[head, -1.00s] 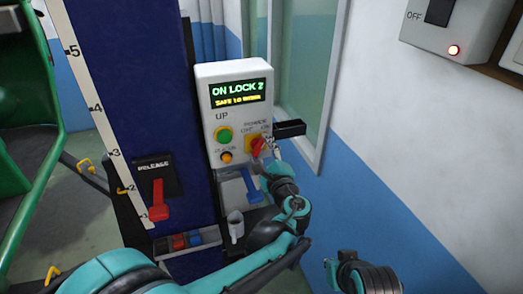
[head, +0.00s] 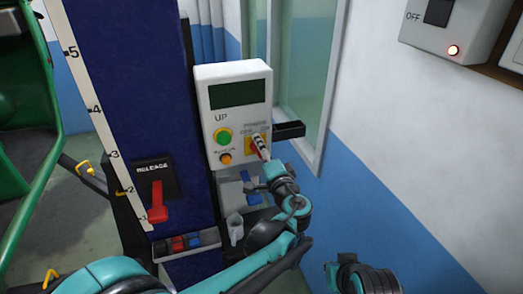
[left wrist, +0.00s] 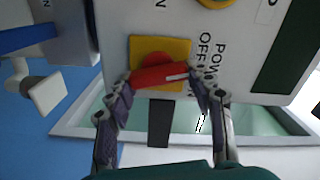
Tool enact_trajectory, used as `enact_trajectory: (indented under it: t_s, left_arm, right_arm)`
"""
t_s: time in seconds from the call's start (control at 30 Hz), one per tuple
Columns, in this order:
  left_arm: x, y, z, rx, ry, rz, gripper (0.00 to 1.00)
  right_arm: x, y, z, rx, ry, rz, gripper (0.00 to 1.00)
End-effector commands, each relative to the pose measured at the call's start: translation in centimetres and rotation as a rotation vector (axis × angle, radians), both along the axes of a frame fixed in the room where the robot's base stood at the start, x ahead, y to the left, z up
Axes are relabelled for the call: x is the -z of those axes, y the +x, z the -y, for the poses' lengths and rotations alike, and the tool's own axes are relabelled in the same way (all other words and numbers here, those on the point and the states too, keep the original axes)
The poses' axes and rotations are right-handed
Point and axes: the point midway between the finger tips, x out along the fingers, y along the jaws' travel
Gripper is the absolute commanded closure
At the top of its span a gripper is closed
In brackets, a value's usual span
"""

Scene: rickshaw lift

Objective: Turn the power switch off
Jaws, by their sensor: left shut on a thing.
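The power switch is a red rotary knob on a yellow plate on the front of the white control box (head: 232,88). In the left wrist view the red knob (left wrist: 158,76) lies across the yellow plate (left wrist: 143,48), its white pointer line lying along the bar. The OFF and POWER labels are beside it. My left gripper (left wrist: 163,76) is shut on the knob, one fingertip at each end. In the head view my left gripper (head: 262,150) covers much of the switch. The box's display (head: 233,93) is dark.
A green button (head: 224,136) and an orange button (head: 225,158) sit left of the switch. A red release lever (head: 157,203) is on the blue column. A black bracket (head: 289,130) sticks out right of the box. A wall box with a lit lamp (head: 453,50) is at upper right.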

Motion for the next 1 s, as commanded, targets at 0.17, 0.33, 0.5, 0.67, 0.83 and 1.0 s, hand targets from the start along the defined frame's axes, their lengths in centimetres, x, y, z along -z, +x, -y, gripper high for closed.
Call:
enact_trajectory:
  t_s: [0.17,0.33,0.5,0.67,0.83,1.0]
  left_arm:
    - [-0.05,-0.02,-0.09,-0.001,-0.141,0.045,0.76]
    - [-0.12,-0.03,-0.13,0.000,-0.253,0.081,0.76]
    - [-0.17,-0.04,-0.16,0.000,-0.332,0.107,0.76]
    - [-0.18,-0.06,-0.18,0.000,-0.375,0.121,0.76]
    - [-0.19,-0.06,-0.18,0.000,-0.396,0.127,0.76]
    - [-0.18,-0.07,-0.19,-0.001,-0.400,0.127,0.76]
  right_arm:
    - [0.04,-0.01,0.00,0.000,0.000,0.000,1.00]
    - [0.06,0.00,0.00,0.000,0.000,0.000,1.00]
    - [0.06,0.00,0.00,0.000,0.000,0.000,1.00]
    - [0.07,0.00,0.00,0.000,0.000,0.000,1.00]
    - [0.07,0.00,0.00,0.000,0.000,0.000,1.00]
    - [0.07,0.00,0.00,0.000,0.000,0.000,1.00]
